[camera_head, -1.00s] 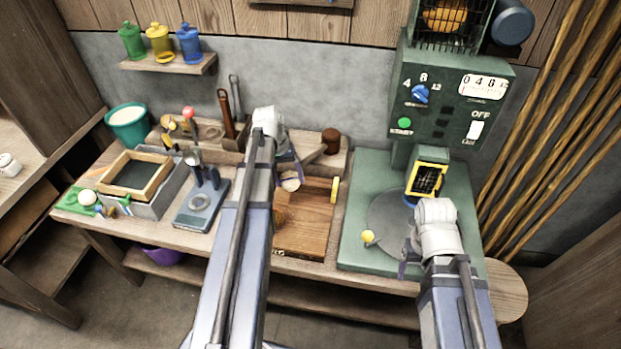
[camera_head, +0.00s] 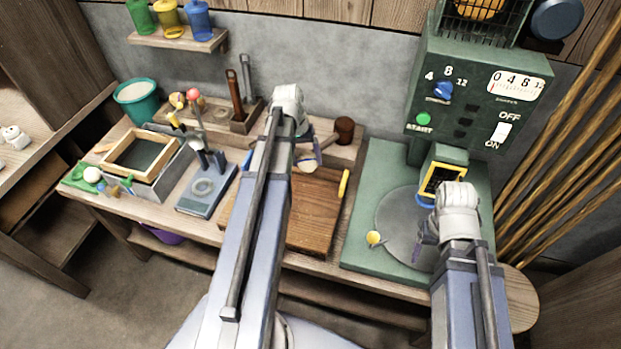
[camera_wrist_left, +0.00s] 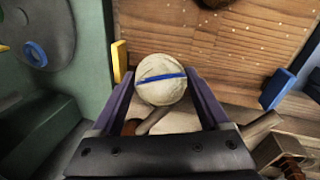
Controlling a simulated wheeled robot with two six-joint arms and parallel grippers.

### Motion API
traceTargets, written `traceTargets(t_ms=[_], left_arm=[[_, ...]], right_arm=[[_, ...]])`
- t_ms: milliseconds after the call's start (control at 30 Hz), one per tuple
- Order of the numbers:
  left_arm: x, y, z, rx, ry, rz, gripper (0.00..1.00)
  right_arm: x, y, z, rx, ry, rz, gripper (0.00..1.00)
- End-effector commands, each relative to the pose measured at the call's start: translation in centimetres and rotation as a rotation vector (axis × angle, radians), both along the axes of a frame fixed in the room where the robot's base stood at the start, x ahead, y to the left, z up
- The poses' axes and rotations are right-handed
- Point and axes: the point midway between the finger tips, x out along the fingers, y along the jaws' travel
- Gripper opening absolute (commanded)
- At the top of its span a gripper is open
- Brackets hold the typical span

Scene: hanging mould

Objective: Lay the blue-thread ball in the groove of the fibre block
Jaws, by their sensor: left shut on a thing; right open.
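My left gripper (camera_head: 309,155) is shut on a cream ball with a blue thread band (camera_wrist_left: 161,80). In the left wrist view the ball sits between both purple fingers. In the head view the ball (camera_head: 309,167) shows at the back edge of the wooden board, near the mallet handle. My right gripper (camera_head: 427,236) is open and empty over the round grey plate of the green machine. I cannot tell for sure which thing is the fibre block, and no groove shows clearly.
A wooden board (camera_head: 318,212) with a yellow strip (camera_head: 344,183) lies mid-bench, partly behind my left arm. A mallet (camera_head: 344,130) lies behind it. A green machine (camera_head: 385,165) stands right. A wooden frame (camera_head: 112,163) and a blue-grey stand (camera_head: 190,205) are left.

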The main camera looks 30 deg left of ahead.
Motion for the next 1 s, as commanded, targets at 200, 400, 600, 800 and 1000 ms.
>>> traceTargets(t_ms=[200, 400, 600, 800, 1000], left_arm=[[0.0, 0.0, -4.9, 0.000, 0.000, 0.000, 0.19], [0.0, 0.0, -8.4, 0.000, 0.000, 0.000, 0.19], [0.0, 0.0, -9.7, 0.000, 0.000, 0.000, 0.19], [0.4, 0.1, -9.5, 0.000, 0.000, 0.000, 0.19], [3.3, 0.9, -9.5, 0.000, 0.000, 0.000, 0.19]], right_arm=[[0.0, 0.0, -4.9, 0.000, 0.000, 0.000, 0.76], [0.0, 0.0, -8.4, 0.000, 0.000, 0.000, 0.76], [0.0, 0.0, -9.7, 0.000, 0.000, 0.000, 0.76], [0.0, 0.0, -9.5, 0.000, 0.000, 0.000, 0.76], [0.0, 0.0, -9.5, 0.000, 0.000, 0.000, 0.76]])
